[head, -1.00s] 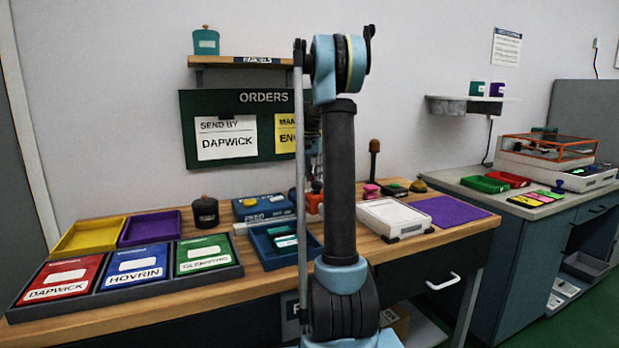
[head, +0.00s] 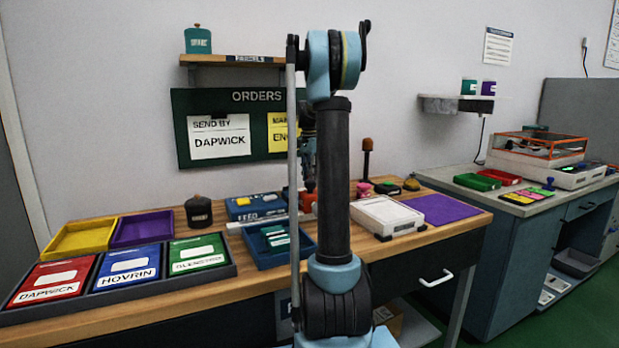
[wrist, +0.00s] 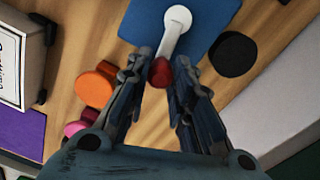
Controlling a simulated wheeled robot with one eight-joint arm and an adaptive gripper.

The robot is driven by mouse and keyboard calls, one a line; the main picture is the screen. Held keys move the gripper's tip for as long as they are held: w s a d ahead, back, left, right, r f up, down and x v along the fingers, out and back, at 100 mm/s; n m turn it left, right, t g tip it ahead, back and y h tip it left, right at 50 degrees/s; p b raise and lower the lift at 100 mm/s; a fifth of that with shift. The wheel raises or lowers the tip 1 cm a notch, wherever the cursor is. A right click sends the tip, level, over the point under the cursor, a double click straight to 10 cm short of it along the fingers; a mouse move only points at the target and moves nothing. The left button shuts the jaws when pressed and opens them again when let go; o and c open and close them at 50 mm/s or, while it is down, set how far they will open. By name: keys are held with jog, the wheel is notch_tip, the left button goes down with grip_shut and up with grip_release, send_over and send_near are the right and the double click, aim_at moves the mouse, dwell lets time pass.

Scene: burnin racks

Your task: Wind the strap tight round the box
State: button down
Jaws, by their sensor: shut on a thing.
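In the wrist view my gripper (wrist: 159,62) is closed on a small red knob (wrist: 160,73) at the end of a pale crank arm (wrist: 173,35). The crank arm lies over a blue block (wrist: 205,18). In the head view my gripper is mostly hidden behind my own arm. A blue unit marked FEED (head: 250,208) stands on the bench left of my arm. I cannot make out the strap, or tell which thing is the box.
An orange cylinder (wrist: 96,86) and a pink knob (wrist: 80,124) stand close left of my gripper. A black disc (wrist: 233,54) is to the right. On the bench are a white device (head: 387,216), a purple mat (head: 440,209) and a blue tray (head: 290,256).

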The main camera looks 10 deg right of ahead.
jog(key=c, duration=1.4)
grip_release()
jog(key=shift+o, duration=0.2)
notch_tip(320, 180, up, 12)
jog(key=shift+w+a, duration=0.15)
jog(key=shift+w, duration=0.1)
